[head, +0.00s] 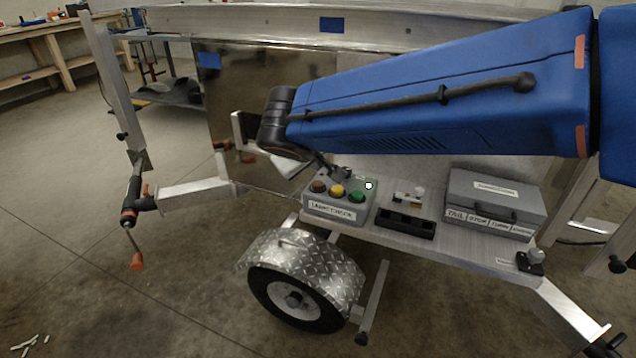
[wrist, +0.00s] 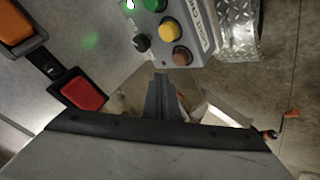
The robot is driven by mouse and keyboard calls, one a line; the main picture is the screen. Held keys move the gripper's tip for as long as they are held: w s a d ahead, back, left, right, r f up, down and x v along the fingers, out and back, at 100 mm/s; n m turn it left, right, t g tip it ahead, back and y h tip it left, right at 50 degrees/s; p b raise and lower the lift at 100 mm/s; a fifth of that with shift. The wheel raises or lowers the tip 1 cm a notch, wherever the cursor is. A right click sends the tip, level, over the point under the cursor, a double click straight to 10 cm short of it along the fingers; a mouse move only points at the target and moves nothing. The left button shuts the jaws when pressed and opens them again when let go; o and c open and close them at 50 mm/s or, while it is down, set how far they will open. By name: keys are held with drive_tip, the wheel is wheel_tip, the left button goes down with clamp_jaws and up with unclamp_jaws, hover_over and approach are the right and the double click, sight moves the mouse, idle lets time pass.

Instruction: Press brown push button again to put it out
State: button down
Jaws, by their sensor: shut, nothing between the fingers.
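The grey control box (head: 338,208), with a white front label, stands at the left end of the trailer deck. Its brown push button (head: 319,187) is the leftmost, beside the yellow and green buttons. In the wrist view the brown button (wrist: 182,56) looks dull, and I cannot tell whether it is lit. A small lamp (wrist: 129,4) on the box glows whitish green. My gripper (wrist: 162,79) is shut and empty, its tips just short of the brown button's side of the box.
A black knob (wrist: 141,42) sits on the box near the brown button. A red light (wrist: 85,93) and an orange light (wrist: 16,24) lie beyond the box. A grey case (head: 494,205) and black tray (head: 405,226) stand to the right. A wheel fender (head: 300,258) is below.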

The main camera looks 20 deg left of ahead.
sight(320, 186)
drive_tip(key=shift+r, duration=1.85)
drive_tip(key=d+f+m+g+h, duration=0.25)
drive_tip(key=d+m, duration=0.25)
drive_tip(key=d, duration=2.7)
drive_tip(key=s+d+f+m+g, duration=0.1)
drive_tip(key=s+d+f, duration=0.3)
drive_tip(key=s+d, duration=0.5)
drive_tip(key=s+d+f+m+g+y, duration=0.1)
drive_tip(key=s+d+f+m, duration=0.3)
drive_tip(key=s+d, duration=0.5)
drive_tip(key=shift+s+f, duration=0.7)
drive_tip(key=shift+s, duration=0.3)
